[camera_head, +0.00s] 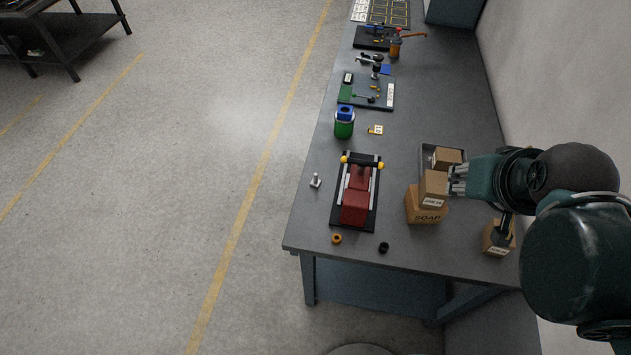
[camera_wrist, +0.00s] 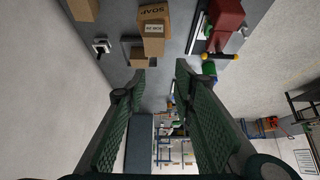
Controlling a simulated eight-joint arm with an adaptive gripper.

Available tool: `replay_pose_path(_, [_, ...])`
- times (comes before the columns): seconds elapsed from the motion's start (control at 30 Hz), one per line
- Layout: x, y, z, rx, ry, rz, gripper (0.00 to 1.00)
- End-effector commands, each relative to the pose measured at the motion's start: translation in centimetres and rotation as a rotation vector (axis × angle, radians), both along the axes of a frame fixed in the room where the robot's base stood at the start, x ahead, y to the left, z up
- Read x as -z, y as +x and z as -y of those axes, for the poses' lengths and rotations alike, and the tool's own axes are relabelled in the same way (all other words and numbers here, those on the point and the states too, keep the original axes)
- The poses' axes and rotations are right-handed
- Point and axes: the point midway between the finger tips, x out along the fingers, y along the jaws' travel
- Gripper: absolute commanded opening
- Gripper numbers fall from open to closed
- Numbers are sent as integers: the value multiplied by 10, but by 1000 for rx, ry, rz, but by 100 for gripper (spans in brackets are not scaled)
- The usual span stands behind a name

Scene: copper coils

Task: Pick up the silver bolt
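The silver bolt (camera_head: 315,181) stands on the grey workbench (camera_head: 310,215) near its left edge, left of the red vise-like block (camera_head: 355,205) on a dark plate. The bolt is small in the head view, and I cannot make it out in the wrist view. My gripper (camera_head: 456,181) is at the right side of the bench, next to the cardboard boxes and well right of the bolt. In the wrist view my gripper (camera_wrist: 161,70) has its two green fingers spread apart with nothing between them.
A stack of cardboard boxes (camera_head: 427,206) sits just left of my gripper. Another box (camera_head: 497,240) stands at the front right. An orange ring (camera_head: 336,239) and a black ring (camera_head: 384,247) lie near the front edge. A green cylinder (camera_head: 344,127) stands farther back.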

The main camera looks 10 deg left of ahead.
Motion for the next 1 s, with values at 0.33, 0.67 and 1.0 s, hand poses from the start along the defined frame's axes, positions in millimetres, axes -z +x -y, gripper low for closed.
replay_pose_path(0.33, [-37,2,-2,6,7,-4,26])
replay_pose_path(0.67, [-47,19,-17,86,85,-48,26])
replay_pose_path(1.0, [-63,52,-50,247,213,-136,26])
